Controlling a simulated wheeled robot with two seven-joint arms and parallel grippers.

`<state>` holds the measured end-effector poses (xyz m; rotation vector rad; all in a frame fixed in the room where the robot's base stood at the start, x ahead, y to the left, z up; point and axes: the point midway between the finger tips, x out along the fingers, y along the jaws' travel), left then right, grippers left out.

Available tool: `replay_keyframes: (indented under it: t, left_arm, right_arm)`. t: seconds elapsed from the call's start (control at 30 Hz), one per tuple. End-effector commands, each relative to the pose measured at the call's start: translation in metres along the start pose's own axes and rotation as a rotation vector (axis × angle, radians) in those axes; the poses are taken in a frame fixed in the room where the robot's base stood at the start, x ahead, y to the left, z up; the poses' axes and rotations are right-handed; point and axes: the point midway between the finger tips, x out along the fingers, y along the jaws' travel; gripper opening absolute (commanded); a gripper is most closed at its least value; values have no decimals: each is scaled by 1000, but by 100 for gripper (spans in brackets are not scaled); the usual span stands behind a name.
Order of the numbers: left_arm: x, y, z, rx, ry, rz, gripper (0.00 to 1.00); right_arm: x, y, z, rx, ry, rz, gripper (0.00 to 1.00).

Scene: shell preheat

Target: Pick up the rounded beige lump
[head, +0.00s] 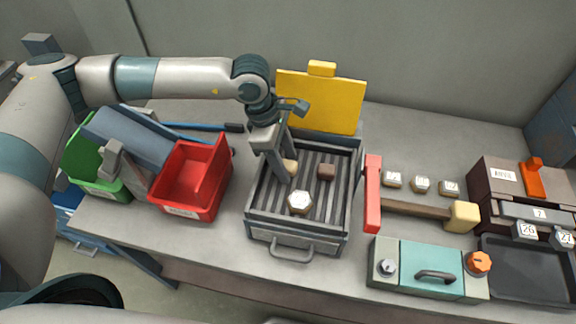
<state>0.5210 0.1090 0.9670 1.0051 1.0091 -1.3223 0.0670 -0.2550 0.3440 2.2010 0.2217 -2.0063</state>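The rounded beige lump (291,167) lies on the ribbed floor of the grey open-topped box (258,220), towards its back left. My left gripper (287,171) reaches down into the box with its fingertips right at the lump. The fingers hide part of the lump. I cannot tell whether they touch or grip it. A brown block (326,172) sits just right of the lump. A pale hexagonal piece (300,202) sits nearer the front. My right gripper is not in view.
A yellow panel (318,103) stands behind the box. A red bin (192,182) and green bin (84,165) stand left, with a blue-grey chute (130,137). A red bar (373,195), a mallet-like tool (462,216) and a teal-lidded unit (431,262) lie right.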

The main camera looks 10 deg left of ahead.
Motion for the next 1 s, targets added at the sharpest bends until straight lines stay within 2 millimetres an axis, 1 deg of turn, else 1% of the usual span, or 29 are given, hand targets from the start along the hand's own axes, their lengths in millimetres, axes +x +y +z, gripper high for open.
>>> replay_keyframes:
  t: [0.03,0.07,0.1,0.17,0.57,0.77,0.9,1.0]
  left_arm:
    - [0,0,0,0,0,0,36]
    - [0,0,0,0,0,0,29]
    - [0,0,0,0,0,0,19]
    - [0,0,0,0,0,0,5]
    - [-3,0,1,0,-1,1,5]
    - [-16,1,5,1,-2,3,5]
    - [-37,1,10,2,-2,5,5]
    - [-41,-5,33,8,-3,2,5]
  right_arm:
    - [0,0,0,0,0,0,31]
    - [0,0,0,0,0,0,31]
    - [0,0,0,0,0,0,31]
    - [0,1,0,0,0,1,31]
    - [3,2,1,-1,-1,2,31]
    - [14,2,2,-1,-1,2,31]
    - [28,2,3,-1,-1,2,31]
    - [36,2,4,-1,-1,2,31]
